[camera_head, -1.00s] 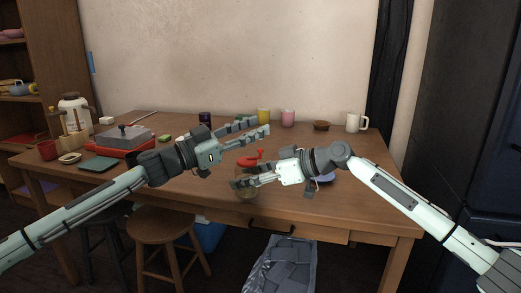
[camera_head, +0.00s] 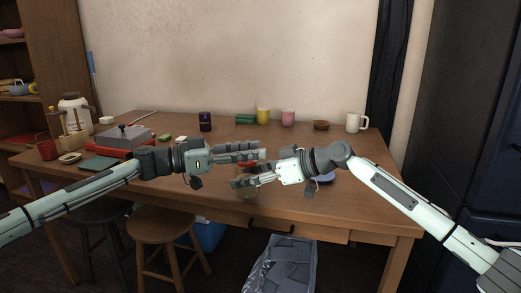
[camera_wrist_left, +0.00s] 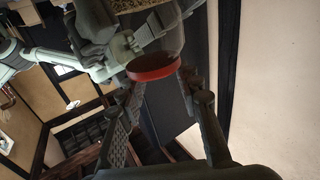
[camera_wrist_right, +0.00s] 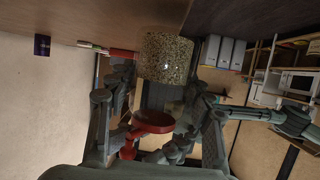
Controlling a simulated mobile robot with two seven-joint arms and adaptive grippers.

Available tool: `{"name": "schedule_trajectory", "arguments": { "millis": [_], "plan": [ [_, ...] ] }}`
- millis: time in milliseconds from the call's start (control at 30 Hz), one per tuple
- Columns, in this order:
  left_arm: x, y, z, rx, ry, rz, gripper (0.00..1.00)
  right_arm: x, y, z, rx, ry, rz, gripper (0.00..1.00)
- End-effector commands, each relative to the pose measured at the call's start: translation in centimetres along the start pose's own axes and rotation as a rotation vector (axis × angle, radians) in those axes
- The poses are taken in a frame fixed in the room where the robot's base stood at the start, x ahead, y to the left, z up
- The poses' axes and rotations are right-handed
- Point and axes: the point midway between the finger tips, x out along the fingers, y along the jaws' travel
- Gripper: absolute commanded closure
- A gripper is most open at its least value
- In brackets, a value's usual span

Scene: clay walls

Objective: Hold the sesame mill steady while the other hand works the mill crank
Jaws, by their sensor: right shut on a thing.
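The sesame mill has a clear body with speckled seeds (camera_wrist_right: 167,58) and a red top (camera_wrist_right: 152,122). In the left wrist view the red top (camera_wrist_left: 153,69) shows edge on, between my left fingers. My left gripper (camera_head: 262,155) is open at the top of the mill, its fingers apart.
On the wooden table (camera_head: 345,195), a purple cup (camera_head: 205,121), yellow cup (camera_head: 263,116), pink cup (camera_head: 288,118) and white mug (camera_head: 355,122) stand behind. A red-and-grey box (camera_head: 122,140) is at left. Stools (camera_head: 160,229) and a bin (camera_head: 281,265) stand in front.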

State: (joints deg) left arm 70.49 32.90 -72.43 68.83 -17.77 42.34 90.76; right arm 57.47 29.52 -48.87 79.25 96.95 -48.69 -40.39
Motion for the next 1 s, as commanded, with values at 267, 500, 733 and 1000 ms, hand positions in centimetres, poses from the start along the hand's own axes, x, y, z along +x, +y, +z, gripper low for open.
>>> {"name": "schedule_trajectory", "arguments": {
  "millis": [267, 500, 733, 1000],
  "plan": [
    [2.4, 0.0, 0.0, 0.0, 0.0, -0.001, 0.66, 0.0, 0.0, -0.1, -0.001, 0.002, 0.0, 0.86],
    [2.5, 0.0, 0.0, 0.0, 0.0, -0.002, 0.66, 0.0, 0.0, -0.1, -0.001, 0.002, 0.0, 0.86],
    [2.4, 0.0, 0.0, 0.0, 0.0, -0.001, 0.91, 0.0, 0.0, -0.1, -0.001, 0.002, 0.0, 0.86],
    [2.4, 0.0, 0.0, 0.0, 0.0, -0.002, 1.0, 0.0, 0.0, -0.1, -0.001, 0.002, 0.0, 0.86]
  ]
}}
